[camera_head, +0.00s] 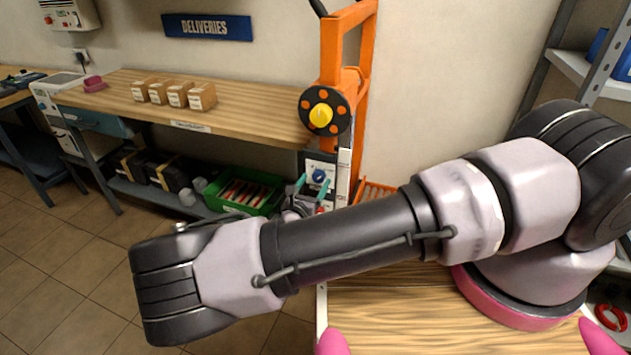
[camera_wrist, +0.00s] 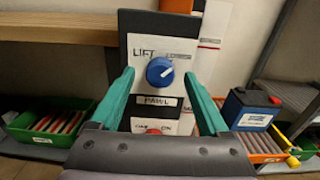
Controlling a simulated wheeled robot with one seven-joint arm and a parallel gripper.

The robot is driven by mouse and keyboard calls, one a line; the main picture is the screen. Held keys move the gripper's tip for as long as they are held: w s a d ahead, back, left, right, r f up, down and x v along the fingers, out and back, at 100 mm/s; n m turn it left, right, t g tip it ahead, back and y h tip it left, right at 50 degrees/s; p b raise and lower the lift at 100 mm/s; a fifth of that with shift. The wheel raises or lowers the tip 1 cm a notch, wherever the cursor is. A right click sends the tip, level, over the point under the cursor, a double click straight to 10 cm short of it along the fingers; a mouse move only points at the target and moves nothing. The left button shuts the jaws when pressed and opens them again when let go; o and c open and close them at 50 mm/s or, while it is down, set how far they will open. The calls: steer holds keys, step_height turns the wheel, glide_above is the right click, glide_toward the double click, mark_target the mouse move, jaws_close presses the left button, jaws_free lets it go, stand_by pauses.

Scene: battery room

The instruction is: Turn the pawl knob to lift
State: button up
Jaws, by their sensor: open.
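The blue pawl knob (camera_wrist: 160,71) sits on a white panel plate above a "PAWL" label. Its white pointer mark leans to the upper right, away from the "LIFT" label (camera_wrist: 144,52) at upper left and towards a second label too small to read. The knob also shows in the head view (camera_head: 319,176). My gripper (camera_wrist: 159,77) is open, its teal fingers either side of the knob in the wrist view. I see no contact with the knob, and cannot tell the remaining distance. The fingers also show in the head view (camera_head: 311,185).
A red button (camera_wrist: 153,132) is partly hidden below the knob. An orange frame with a yellow-centred wheel (camera_head: 322,112) rises above the panel. A wooden bench (camera_head: 240,108) with several small boxes and a green crate (camera_head: 262,209) stand left. A blue battery (camera_wrist: 250,108) is right.

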steer(key=shift+w+d, duration=0.25)
steer(key=shift+w, duration=0.4)
jaws_close()
